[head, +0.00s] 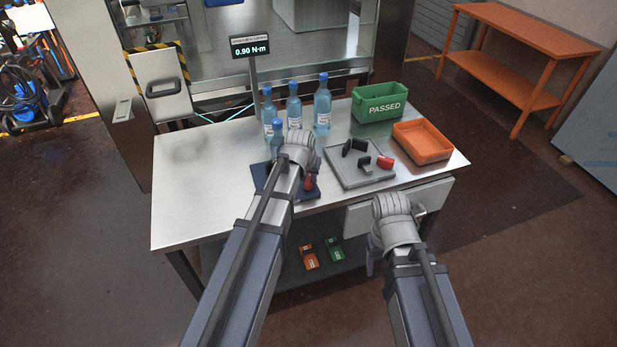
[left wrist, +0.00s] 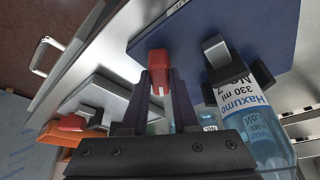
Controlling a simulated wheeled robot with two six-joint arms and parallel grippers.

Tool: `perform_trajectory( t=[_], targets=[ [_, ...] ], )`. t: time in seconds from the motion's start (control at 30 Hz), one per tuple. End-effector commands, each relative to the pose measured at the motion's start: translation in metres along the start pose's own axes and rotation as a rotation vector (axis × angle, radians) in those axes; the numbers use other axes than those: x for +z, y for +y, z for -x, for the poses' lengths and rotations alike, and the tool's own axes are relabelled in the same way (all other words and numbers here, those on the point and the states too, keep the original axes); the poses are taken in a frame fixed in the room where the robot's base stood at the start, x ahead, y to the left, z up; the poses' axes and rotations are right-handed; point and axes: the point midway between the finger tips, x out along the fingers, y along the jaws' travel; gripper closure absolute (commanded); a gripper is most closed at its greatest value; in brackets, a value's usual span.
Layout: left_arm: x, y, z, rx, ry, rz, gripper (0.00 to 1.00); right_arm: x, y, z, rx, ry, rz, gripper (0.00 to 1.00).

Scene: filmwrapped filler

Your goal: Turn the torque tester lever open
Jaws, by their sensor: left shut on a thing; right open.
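The torque tester is a dark blue base (head: 262,172) at the table's front, with a red lever (head: 309,183); my left arm hides part of it. In the left wrist view the blue base (left wrist: 215,22) carries the red lever (left wrist: 158,62) and black jaws (left wrist: 262,74) beside a labelled blue bottle (left wrist: 258,125). My left gripper (left wrist: 160,88) is shut on the red lever, one finger on each side. In the head view its fingers are hidden behind the wrist. My right gripper (head: 392,212) is at the table's front edge, open; its fingers are mostly hidden.
A display (head: 250,46) reads 0.90 N·m. Several blue bottles (head: 294,105) stand behind the tester. A grey plate (head: 350,178) with black parts and a red handle (head: 385,162), a green PASSED bin (head: 379,104) and an orange tray (head: 423,142) are right. The table's left is clear.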

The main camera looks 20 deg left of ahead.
Motion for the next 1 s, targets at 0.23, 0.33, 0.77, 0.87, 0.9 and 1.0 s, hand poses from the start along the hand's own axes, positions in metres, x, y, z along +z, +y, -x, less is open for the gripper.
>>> perform_trajectory(
  t=[0.23, 0.33, 0.77, 0.87, 0.9, 1.0],
  targets=[
    [-0.0007, 0.0024, -0.0003, -0.089, 0.000, 0.210, 1.00, 0.0000, 0.0000, -0.0001, 0.000, 0.000, 0.000, 0.37],
    [-0.0011, 0.0033, -0.0005, -0.125, 0.000, 0.298, 1.00, 0.0000, 0.0000, -0.0001, 0.000, 0.000, 0.000, 0.37],
    [-0.0033, 0.0053, -0.0014, -0.282, 0.000, 0.675, 1.00, 0.0000, 0.0000, 0.0000, 0.000, 0.000, 0.000, 0.37],
    [-0.0039, 0.0053, -0.0016, -0.319, 0.000, 0.763, 1.00, 0.0000, 0.0000, 0.0000, 0.000, 0.000, 0.000, 0.37],
    [-0.0040, 0.0055, -0.0017, -0.333, -0.001, 0.799, 1.00, 0.0000, 0.0000, 0.0000, 0.000, 0.000, 0.000, 0.37],
    [-0.0045, 0.0056, -0.0018, -0.368, 0.000, 0.884, 1.00, 0.0000, 0.0000, 0.0000, 0.000, 0.000, 0.000, 0.37]
  ],
)
